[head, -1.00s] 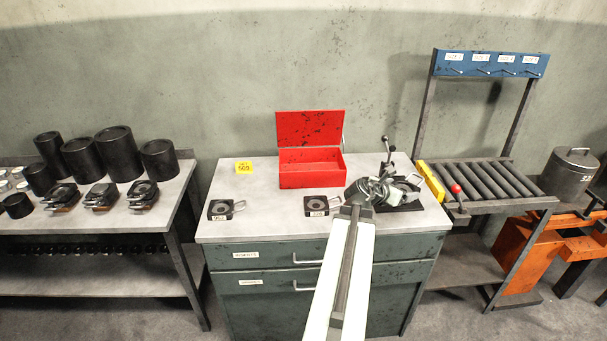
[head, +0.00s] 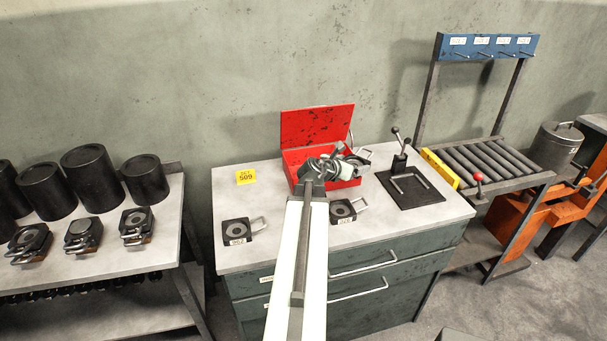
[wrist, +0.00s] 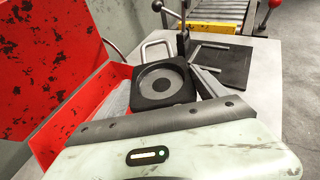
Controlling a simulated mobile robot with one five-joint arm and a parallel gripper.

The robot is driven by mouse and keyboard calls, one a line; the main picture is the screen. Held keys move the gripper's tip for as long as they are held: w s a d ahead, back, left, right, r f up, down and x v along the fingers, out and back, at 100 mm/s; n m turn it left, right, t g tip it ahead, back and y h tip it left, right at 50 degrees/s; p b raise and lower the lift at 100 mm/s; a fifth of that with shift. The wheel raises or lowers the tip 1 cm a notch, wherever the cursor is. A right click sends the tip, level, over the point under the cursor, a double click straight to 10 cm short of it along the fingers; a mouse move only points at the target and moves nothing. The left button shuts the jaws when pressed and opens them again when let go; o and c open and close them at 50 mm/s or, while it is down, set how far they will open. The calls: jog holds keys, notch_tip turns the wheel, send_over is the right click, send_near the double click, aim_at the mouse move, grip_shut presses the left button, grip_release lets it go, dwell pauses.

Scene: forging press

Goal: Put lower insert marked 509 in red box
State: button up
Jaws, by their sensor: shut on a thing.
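My gripper (head: 340,163) is shut on a dark square insert with a round ring recess and a wire handle. The insert shows in the wrist view (wrist: 161,82), with a grey finger beside its right edge. No number is readable on it. It is held over the open red box (head: 346,184), near its right end. The box also shows in the wrist view (wrist: 92,108), its lid raised at the left. My gripper hides part of the box's inside. A yellow card reading 509 (head: 246,176) lies left of the box.
Two more inserts, left (head: 237,232) and right (head: 343,211), lie on the cabinet top in front of the box. A black plate with a lever clamp (head: 409,188) stands at the right. A roller conveyor (head: 487,163) is beyond. The left bench holds black cylinders (head: 90,178).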

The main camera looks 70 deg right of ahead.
jog(key=shift+w, duration=0.2)
jog(key=shift+w, duration=0.3)
jog(key=w+a+m+g+y, duration=0.1)
jog(key=w+a+g, duration=0.1)
jog(key=w+a, duration=0.3)
jog(key=w+a+m+g, duration=0.15)
jog(key=w+a, duration=0.25)
jog(key=w, duration=0.4)
jog(key=shift+t, duration=0.25)
jog(key=s+d+f+b, duration=0.1)
jog(key=d, duration=0.4)
jog(key=s+d+f+b, duration=0.1)
jog(key=d+f+b, duration=0.1)
jog(key=d, duration=0.4)
jog(key=s+d+f+b, duration=0.1)
jog(key=d+f+b, duration=0.1)
jog(key=d, duration=0.3)
jog(key=shift+s+d+f, duration=0.15)
jog(key=shift+d, duration=0.05)
jog(key=shift+f, duration=0.1)
jog(key=shift+f+b, duration=0.2)
jog(key=shift+b, duration=0.3)
jog(key=o, duration=2)
jog(key=shift+a, duration=0.1)
